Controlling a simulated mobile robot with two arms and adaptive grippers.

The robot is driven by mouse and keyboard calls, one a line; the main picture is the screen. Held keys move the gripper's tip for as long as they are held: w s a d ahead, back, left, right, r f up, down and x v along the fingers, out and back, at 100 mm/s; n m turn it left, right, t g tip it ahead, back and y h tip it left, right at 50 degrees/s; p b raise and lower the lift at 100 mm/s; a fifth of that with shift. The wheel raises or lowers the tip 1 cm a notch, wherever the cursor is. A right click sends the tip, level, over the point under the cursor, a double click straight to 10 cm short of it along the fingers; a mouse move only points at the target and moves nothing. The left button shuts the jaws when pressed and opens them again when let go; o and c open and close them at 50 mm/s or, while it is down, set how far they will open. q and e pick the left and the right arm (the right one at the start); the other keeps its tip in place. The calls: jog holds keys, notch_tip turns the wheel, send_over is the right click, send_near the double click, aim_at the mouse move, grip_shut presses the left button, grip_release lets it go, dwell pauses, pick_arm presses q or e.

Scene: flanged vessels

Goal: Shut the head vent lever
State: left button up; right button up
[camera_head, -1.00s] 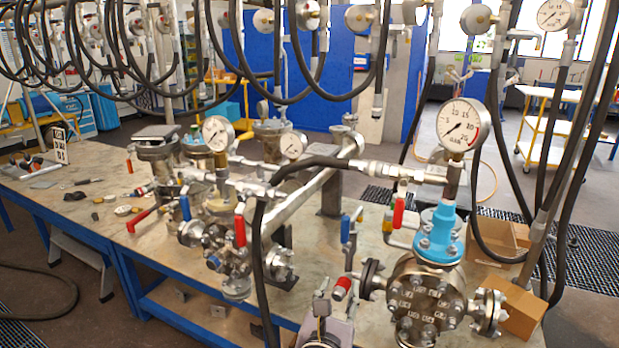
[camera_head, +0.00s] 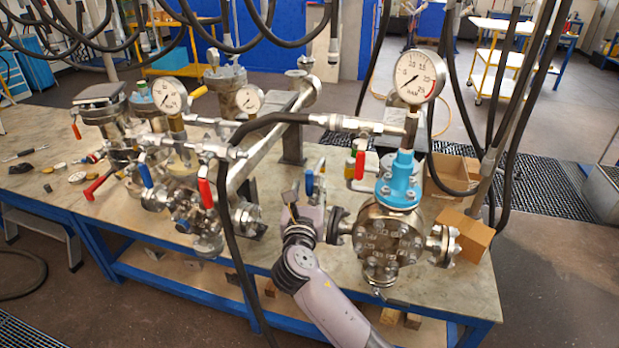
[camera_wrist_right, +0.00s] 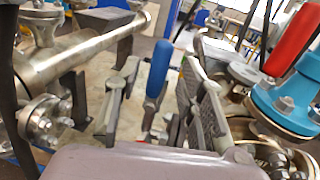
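A steel flanged vessel (camera_head: 388,245) with a light-blue neck (camera_head: 399,182) and a pressure gauge (camera_head: 415,78) stands at the bench's right. A red lever (camera_head: 360,166) hangs upright beside the neck; it also shows in the right wrist view (camera_wrist_right: 293,38). A blue lever (camera_head: 309,183) stands upright left of it. I cannot tell which lever is the head vent lever. My right gripper (camera_head: 303,196) is open at the blue lever. In the right wrist view, the blue lever (camera_wrist_right: 159,66) stands between the spread fingers, with gaps on both sides. My left gripper is out of view.
A black hose (camera_head: 232,215) crosses the bench left of my right arm. More valves and a second red lever (camera_head: 206,193) stand there. Cardboard boxes (camera_head: 465,235) lie right of the vessel. Hoses hang overhead. The bench front (camera_head: 300,255) is partly bare.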

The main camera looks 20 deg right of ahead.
aim_at(309, 184)
jog(key=shift+x, duration=1.85)
jog(key=shift+c, duration=0.4)
grip_shut()
